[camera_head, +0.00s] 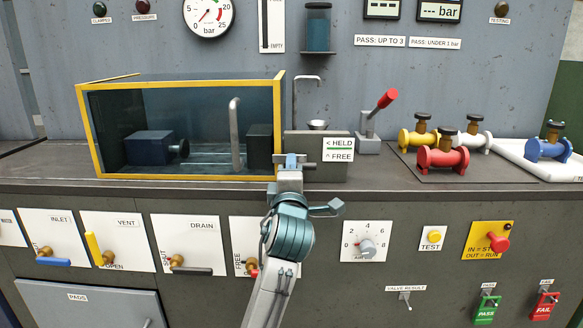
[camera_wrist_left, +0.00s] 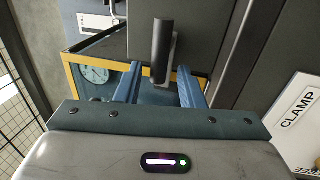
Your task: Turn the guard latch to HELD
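The guard latch's grey block (camera_head: 303,143) stands at the right end of the yellow-framed guard (camera_head: 280,110), with a HELD/FREE label (camera_head: 338,149) on its front. In the head view my left gripper (camera_head: 291,160) is right in front of this block and hides part of it. In the left wrist view a dark upright handle (camera_wrist_left: 162,48) shows between the two blue fingers of my left gripper (camera_wrist_left: 159,76). The fingers are apart, with gaps visible on both sides of the handle. Which marking the latch points to cannot be told. My right gripper is not in view.
The panel below carries valve handles, a dial (camera_head: 367,247) and buttons.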

